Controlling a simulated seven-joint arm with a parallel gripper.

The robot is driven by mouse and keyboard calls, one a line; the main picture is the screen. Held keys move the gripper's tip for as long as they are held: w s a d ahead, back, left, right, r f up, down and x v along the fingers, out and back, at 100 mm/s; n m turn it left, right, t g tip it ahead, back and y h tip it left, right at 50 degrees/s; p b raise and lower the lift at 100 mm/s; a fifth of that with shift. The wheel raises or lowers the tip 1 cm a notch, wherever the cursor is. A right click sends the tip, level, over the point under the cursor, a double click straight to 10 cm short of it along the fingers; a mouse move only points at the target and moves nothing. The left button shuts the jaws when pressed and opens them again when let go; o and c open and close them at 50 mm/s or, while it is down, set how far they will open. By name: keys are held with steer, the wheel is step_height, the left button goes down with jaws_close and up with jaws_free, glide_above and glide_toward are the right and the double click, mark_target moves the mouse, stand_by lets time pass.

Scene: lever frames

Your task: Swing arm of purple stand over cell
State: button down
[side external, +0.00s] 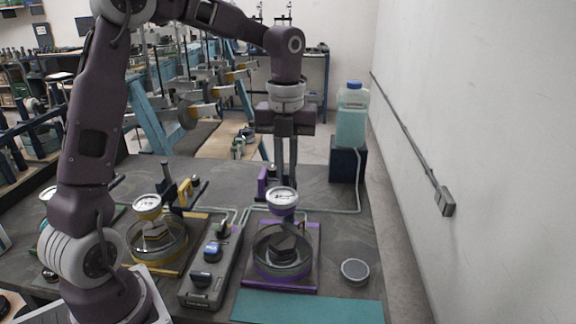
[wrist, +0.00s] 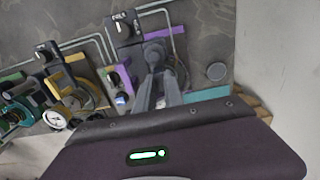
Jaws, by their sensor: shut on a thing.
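The purple stand (side external: 311,272) has a purple base plate and a short purple upright (side external: 262,183) at its back. A round glass cell (side external: 257,250) with a dark block inside sits on the plate. A white-faced dial gauge (side external: 282,195) shows above the back part of the cell; I cannot tell whether it is centred over it. My gripper (side external: 286,184) points down just behind the gauge, its fingers shut on the stand's arm, which is mostly hidden. In the wrist view my gripper (wrist: 154,68) hides much of the stand; its purple upright (wrist: 125,75) shows to the left.
A yellow stand (side external: 185,262) with its own gauge (side external: 147,207) and dish is on the left. A grey control box (side external: 208,275) stands between the stands. A wall is right.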

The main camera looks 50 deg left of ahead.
stand_by(0.5)
steer(key=c, duration=1.4)
jaws_free()
steer(key=shift+c, duration=0.2)
step_height(320, 180, up, 7)
steer(key=shift+r, duration=0.1)
steer(key=shift+s, duration=0.1)
steer(key=s+d+f+n+t, duration=0.1)
steer(key=s+d+n+t, duration=0.1)
steer(key=s+n, duration=0.9)
steer(key=s+d+f+n+t, duration=0.1)
steer(key=s+d+n+t, duration=0.2)
steer(key=s+n, duration=0.8)
steer(key=d+n, duration=0.1)
steer(key=n, duration=0.4)
steer(key=shift+s+d+f+t, duration=0.25)
steer(key=shift+s+d+t, duration=0.05)
steer(key=shift+s, duration=0.05)
